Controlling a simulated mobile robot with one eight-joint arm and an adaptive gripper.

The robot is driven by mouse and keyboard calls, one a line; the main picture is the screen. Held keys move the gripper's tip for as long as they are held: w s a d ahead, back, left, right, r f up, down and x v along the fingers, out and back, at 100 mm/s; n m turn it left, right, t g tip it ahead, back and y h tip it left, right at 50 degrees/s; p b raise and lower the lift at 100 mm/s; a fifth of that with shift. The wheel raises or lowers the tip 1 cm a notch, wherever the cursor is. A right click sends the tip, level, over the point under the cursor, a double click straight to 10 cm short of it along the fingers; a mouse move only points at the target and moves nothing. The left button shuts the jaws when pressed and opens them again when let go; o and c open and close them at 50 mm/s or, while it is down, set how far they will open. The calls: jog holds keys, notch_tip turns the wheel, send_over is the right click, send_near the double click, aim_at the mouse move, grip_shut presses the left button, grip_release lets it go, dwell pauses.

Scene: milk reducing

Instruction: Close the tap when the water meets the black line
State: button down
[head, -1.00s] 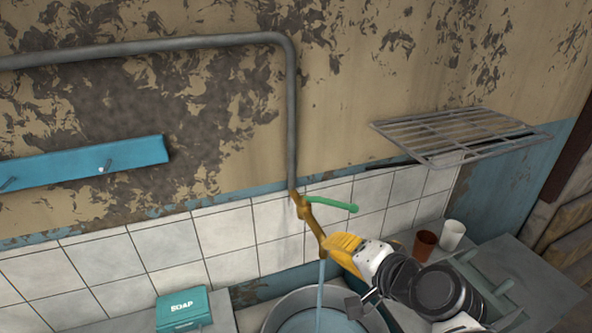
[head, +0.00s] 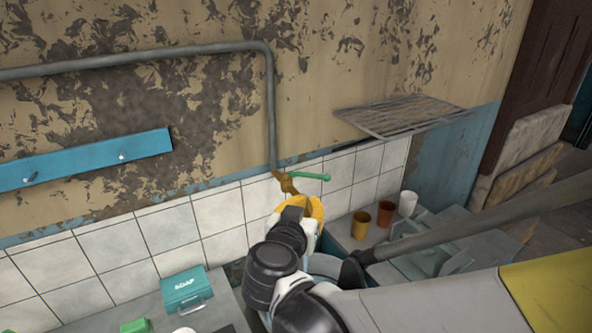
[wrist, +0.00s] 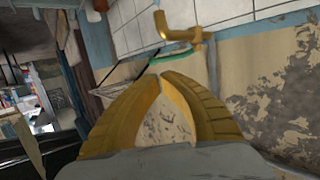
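The brass tap (head: 287,184) comes off the grey pipe on the wall, and its green handle (head: 310,177) sticks out to the right. My yellow gripper (head: 310,201) is just below and in front of the tap. In the wrist view the gripper (wrist: 162,77) has its fingertips together with nothing between them. The green handle (wrist: 178,58) and the tap (wrist: 180,33) show just beyond the tips; I cannot tell whether they touch the handle. The basin's inside, the water and any black line are hidden behind my arm.
A teal soap box (head: 183,290) and a green block (head: 136,326) sit at the lower left. A gold cup (head: 360,225), a brown cup (head: 385,215) and a white cup (head: 407,203) stand to the right. A wire rack (head: 400,117) juts from the wall above them.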

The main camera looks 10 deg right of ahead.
jog(key=b, duration=0.4)
send_near(317, 177)
jog(key=shift+t, duration=0.3)
jog(key=x, duration=0.8)
jog(key=shift+d+r, duration=0.1)
jog(key=shift+d, duration=0.05)
jog(key=shift+d, duration=0.1)
